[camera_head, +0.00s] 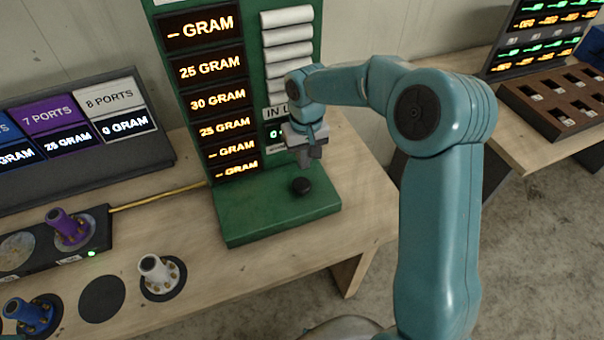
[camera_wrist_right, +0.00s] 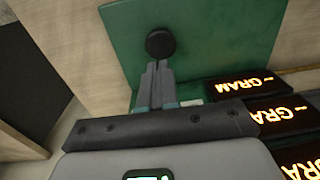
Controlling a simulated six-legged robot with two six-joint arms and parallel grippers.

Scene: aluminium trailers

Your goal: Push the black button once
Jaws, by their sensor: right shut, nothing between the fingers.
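The black button (camera_head: 301,186) stands on the base (camera_head: 262,215) of the green display stand, near its front right. It also shows in the right wrist view (camera_wrist_right: 160,43), just beyond my fingertips. My right gripper (camera_head: 312,162) is shut and empty. It points down and hangs just above and behind the button in the head view. In the right wrist view its closed fingers (camera_wrist_right: 157,68) line up with the button, with their tips at its lower edge. I cannot tell whether they touch it. My left gripper is not in view.
The green stand's upright panel (camera_head: 257,83) carries lit gram displays close behind my gripper. A yellow cable (camera_head: 160,198) runs left to a black box with a purple fitting (camera_head: 66,227). White (camera_head: 158,271) and blue (camera_head: 27,314) fittings stand nearer. Another table (camera_head: 547,135) is at right.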

